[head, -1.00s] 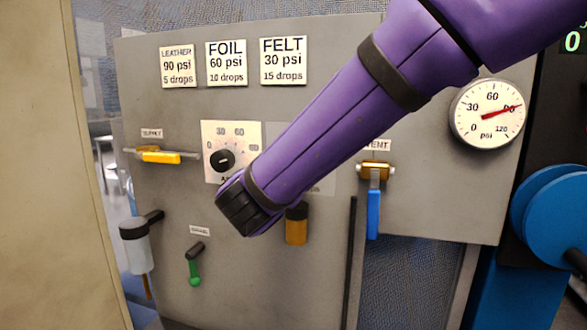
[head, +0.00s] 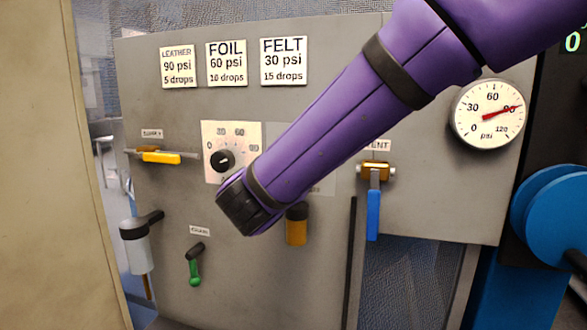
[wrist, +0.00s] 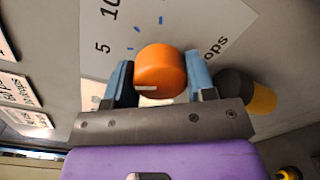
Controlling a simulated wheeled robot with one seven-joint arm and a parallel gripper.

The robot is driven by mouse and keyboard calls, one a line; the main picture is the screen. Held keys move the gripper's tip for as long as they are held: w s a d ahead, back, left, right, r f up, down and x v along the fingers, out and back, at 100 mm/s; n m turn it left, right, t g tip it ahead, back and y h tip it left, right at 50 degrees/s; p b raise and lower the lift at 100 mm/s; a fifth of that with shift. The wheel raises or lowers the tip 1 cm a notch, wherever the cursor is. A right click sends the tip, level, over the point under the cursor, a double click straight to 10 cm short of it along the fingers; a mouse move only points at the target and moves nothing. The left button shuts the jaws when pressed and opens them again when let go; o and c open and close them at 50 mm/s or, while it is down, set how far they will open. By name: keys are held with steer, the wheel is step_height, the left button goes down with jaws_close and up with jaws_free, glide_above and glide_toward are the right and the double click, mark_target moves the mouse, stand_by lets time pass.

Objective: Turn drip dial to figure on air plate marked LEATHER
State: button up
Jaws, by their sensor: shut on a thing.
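The orange drip dial (wrist: 160,71) sits between the two fingers of my gripper (wrist: 160,80) in the wrist view, and the fingers are shut on its sides. A pale pointer mark shows on the dial's lower left edge. Its white scale plate (wrist: 190,25) shows the figures 5 and 10 and part of the word "drops". In the head view my purple arm hides the dial and the gripper. The LEATHER plate (head: 179,67) at upper left reads 90 psi, 5 drops.
The FOIL plate (head: 227,63) and FELT plate (head: 284,61) are beside it. A black dial (head: 222,160) is left of my arm. The gauge (head: 488,114) reads near 90. A yellow lever (head: 161,157), blue lever (head: 373,215) and green-tipped handle (head: 195,266) stick out of the panel.

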steer(key=o, duration=0.9)
steer(key=v, duration=1.1)
steer(key=shift+d, duration=0.1)
